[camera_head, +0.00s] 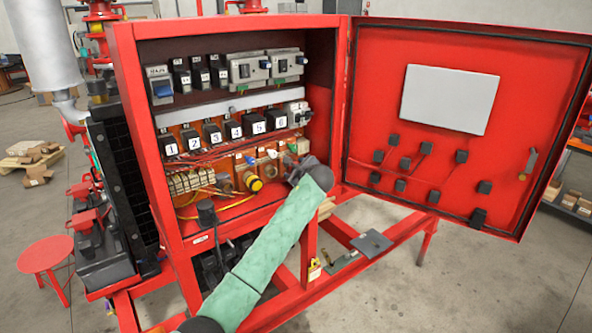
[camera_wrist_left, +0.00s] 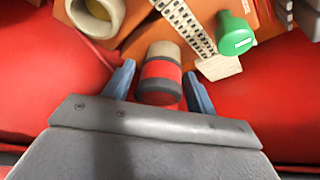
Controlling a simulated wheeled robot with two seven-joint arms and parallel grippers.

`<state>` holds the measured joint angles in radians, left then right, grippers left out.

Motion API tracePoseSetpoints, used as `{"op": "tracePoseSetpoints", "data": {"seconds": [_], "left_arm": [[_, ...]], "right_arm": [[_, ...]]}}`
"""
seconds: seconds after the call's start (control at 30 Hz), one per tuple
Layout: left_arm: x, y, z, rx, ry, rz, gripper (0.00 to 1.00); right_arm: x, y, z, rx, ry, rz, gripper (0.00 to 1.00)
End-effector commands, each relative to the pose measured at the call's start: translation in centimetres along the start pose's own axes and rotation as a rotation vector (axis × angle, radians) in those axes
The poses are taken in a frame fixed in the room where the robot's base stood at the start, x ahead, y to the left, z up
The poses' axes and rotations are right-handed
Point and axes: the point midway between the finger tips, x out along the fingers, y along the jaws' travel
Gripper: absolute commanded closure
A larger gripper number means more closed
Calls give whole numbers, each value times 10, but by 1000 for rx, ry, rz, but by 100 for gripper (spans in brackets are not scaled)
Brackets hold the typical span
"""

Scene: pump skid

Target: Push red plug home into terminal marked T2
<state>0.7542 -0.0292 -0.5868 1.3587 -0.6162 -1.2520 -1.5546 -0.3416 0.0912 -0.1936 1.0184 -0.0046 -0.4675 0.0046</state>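The red plug (camera_wrist_left: 160,76), with dark bands, shows in the left wrist view, and its far end meets a beige round collar (camera_wrist_left: 164,49). I cannot tell how deep it sits. My left gripper (camera_wrist_left: 160,75) has one blue finger on each side of the plug, with a narrow gap visible on the left side. In the head view my left gripper (camera_head: 292,172) is at the lower right of the open cabinet and hides the plug. The T2 marking is not readable in either view. My right gripper is not in view.
The red cabinet (camera_head: 124,95) has its door (camera_head: 400,165) swung open to the right. A green plug (camera_wrist_left: 235,35) and a cream ring (camera_wrist_left: 98,14) flank the red plug. A yellow round part (camera_head: 256,184) and numbered black blocks (camera_head: 210,133) are on the panel.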

Motion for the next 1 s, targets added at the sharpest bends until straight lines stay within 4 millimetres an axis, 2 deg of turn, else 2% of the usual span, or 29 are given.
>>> {"op": "tracePoseSetpoints", "data": {"seconds": [0.03, 0.2, 0.23, 0.33, 0.47, 1.0], "left_arm": [[0, 0, 0, 0, 0, 0, 54], [0, 0, 0, 0, 0, 0, 84], [0, 0, 0, 0, 0, 0, 64], [0, 0, 0, 0, 0, 0, 82], [-1, 0, 0, 0, 0, 0, 82], [-15, 0, -7, 1, 1, 1, 82]], "right_arm": [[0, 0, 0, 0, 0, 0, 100], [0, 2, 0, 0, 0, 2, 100], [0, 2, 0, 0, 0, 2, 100], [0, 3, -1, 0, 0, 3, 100], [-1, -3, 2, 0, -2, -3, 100], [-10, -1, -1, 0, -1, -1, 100]]}}
